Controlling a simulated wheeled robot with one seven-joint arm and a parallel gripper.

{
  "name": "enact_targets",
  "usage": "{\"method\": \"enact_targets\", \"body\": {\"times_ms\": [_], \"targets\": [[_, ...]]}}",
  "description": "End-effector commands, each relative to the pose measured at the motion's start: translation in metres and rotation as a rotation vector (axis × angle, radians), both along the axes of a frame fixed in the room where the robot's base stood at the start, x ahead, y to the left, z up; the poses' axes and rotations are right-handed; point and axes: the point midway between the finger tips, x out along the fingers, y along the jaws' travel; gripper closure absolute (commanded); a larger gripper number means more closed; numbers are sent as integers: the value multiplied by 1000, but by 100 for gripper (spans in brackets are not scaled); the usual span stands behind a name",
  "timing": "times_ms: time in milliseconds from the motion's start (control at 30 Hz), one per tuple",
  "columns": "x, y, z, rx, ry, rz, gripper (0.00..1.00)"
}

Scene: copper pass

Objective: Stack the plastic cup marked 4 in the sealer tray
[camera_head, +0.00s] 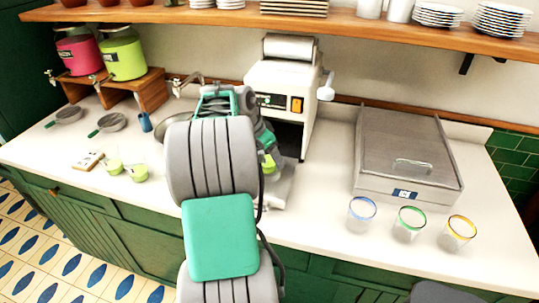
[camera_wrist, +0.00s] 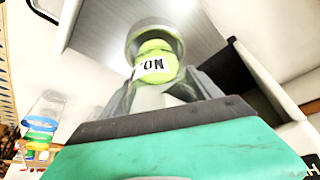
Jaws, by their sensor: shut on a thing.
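A clear cup with yellow-green contents (camera_wrist: 158,50) and a white label is held in my gripper (camera_wrist: 160,88) in the wrist view. The label seems to read "NO."; I cannot make out a number. In the head view, a green bit of the cup (camera_head: 269,164) shows beside my arm, at the front of the white sealer machine (camera_head: 281,88). The sealer's tray (camera_head: 280,188) is partly hidden behind my arm. I cannot tell whether the cup touches the tray.
Three glasses with blue (camera_head: 361,214), green (camera_head: 408,224) and yellow (camera_head: 458,233) rims stand at the right front. A lidded steel box (camera_head: 405,150) is behind them. Two drink dispensers (camera_head: 123,58) stand at the back left. A wooden shelf (camera_head: 230,14) runs overhead.

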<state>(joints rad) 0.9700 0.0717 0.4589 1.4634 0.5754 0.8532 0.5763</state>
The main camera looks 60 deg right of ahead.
Motion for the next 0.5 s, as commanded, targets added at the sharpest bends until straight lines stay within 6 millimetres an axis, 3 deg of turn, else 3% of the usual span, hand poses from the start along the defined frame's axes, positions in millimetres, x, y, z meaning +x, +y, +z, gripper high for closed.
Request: {"method": "enact_targets", "body": {"times_ms": [500], "targets": [[0, 0, -17, -3, -1, 0, 76]]}}
